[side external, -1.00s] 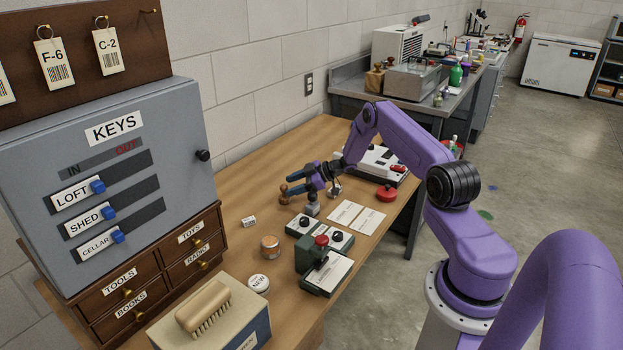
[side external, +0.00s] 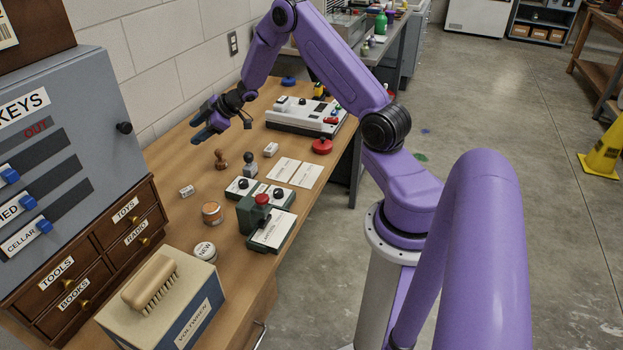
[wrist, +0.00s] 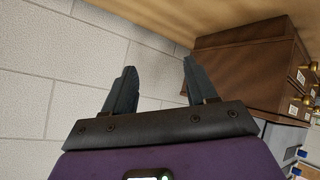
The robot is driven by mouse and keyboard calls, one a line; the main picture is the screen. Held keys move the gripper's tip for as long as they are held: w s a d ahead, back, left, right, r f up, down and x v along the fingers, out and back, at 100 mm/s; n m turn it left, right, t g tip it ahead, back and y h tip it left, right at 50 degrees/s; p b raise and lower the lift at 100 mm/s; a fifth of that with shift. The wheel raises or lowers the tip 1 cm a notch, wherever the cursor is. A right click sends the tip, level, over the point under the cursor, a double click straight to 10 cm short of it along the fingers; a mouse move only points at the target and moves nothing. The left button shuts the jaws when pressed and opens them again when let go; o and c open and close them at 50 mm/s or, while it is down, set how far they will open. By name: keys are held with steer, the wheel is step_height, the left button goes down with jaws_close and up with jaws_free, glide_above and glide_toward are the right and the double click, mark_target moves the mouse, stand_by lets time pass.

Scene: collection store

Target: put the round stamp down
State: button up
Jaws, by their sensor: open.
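A brown wooden-handled stamp (side external: 221,159), which looks like the round stamp, stands upright on the wooden table (side external: 172,219) in the side external view. Beside it on the right stands a grey stamp with a black knob (side external: 250,161). My gripper (side external: 204,131) is open and empty, above and a little left of the brown stamp, apart from it. In the wrist view the two fingers (wrist: 158,68) are spread with nothing between them; neither stamp shows there.
A grey key cabinet (side external: 85,110) stands left. A white machine (side external: 300,117) sits behind. Bare table lies left of the stamps.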

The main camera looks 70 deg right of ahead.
steer(key=s+a+r+g+h, duration=0.1)
steer(key=s+a+r, duration=0.15)
steer(key=a, duration=0.45)
steer(key=s+a+r, duration=0.1)
steer(key=a+r, duration=0.3)
steer(key=a, duration=0.2)
steer(key=s+a+r+g, duration=0.2)
steer(key=s+a+r, duration=0.1)
steer(key=s+a, duration=0.7)
steer(key=s+r+n+g+h, duration=0.1)
steer(key=s+g, duration=0.5)
steer(key=s, duration=2.5)
steer(key=shift+s+r+n+g+h, duration=0.4)
steer(key=shift+n+h, duration=0.1)
steer(key=shift+n, duration=0.6)
